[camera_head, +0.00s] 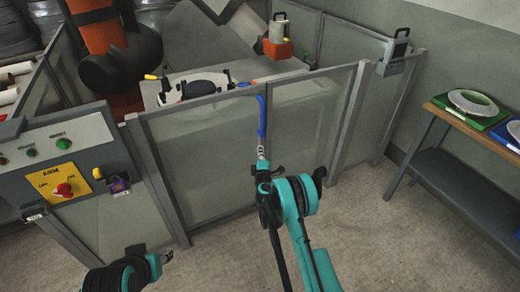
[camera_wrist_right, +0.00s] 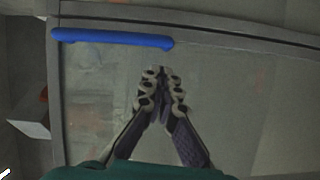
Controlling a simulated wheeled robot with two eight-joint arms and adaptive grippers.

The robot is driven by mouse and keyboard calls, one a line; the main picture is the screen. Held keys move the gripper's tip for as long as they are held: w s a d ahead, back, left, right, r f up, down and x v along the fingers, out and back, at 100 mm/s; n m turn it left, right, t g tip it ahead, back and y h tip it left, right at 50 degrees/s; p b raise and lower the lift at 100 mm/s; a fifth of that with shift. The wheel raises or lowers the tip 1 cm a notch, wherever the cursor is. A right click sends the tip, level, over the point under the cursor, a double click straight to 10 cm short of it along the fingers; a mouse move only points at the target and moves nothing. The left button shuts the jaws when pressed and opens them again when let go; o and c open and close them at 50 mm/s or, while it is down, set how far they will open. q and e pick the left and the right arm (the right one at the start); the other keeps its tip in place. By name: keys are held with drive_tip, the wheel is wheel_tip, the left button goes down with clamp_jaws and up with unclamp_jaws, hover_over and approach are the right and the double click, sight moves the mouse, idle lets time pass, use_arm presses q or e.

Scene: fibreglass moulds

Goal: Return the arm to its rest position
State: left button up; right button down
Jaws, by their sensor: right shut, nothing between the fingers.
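My right arm (camera_head: 298,200) is teal and black and reaches up from the bottom edge in the head view. Its gripper (camera_head: 262,153) is in front of the fence door, just below the blue handle (camera_head: 261,115). In the right wrist view the gripper (camera_wrist_right: 160,90) has its fingertips together with nothing between them. The blue handle (camera_wrist_right: 112,38) is beyond the fingertips there, apart from them. My left gripper (camera_head: 164,257) is low at the left in the head view, small and partly hidden by its arm, so its jaws cannot be read.
A grey fence (camera_head: 210,140) with clear panels encloses an orange robot arm (camera_head: 100,35). A control panel (camera_head: 60,160) with a red knob stands at the left. A bench (camera_head: 450,120) with green and blue trays is at the right. The floor between fence and bench is clear.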

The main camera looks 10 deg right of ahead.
drive_tip(key=s+d+r+m+g+h, duration=0.1)
drive_tip(key=s+d+r+m+g, duration=0.15)
drive_tip(key=s+r+m, duration=0.6)
drive_tip(key=s+d+r+m+g+h, duration=0.1)
drive_tip(key=s+d+r+g, duration=0.15)
drive_tip(key=s+r, duration=0.7)
drive_tip(key=s+a+r+m+g+y, duration=0.1)
drive_tip(key=s+r+m+g, duration=0.3)
drive_tip(key=s, duration=0.9)
drive_tip(key=s+a+f+y, duration=0.2)
drive_tip(key=s+a, duration=0.1)
drive_tip(key=s, duration=0.7)
drive_tip(key=s+a+f+m+g+y, duration=0.1)
drive_tip(key=s+a+f, duration=0.2)
drive_tip(key=s, duration=0.6)
drive_tip(key=shift+s+a+y, duration=0.2)
drive_tip(key=shift+s+y, duration=0.15)
drive_tip(key=shift+y, duration=0.05)
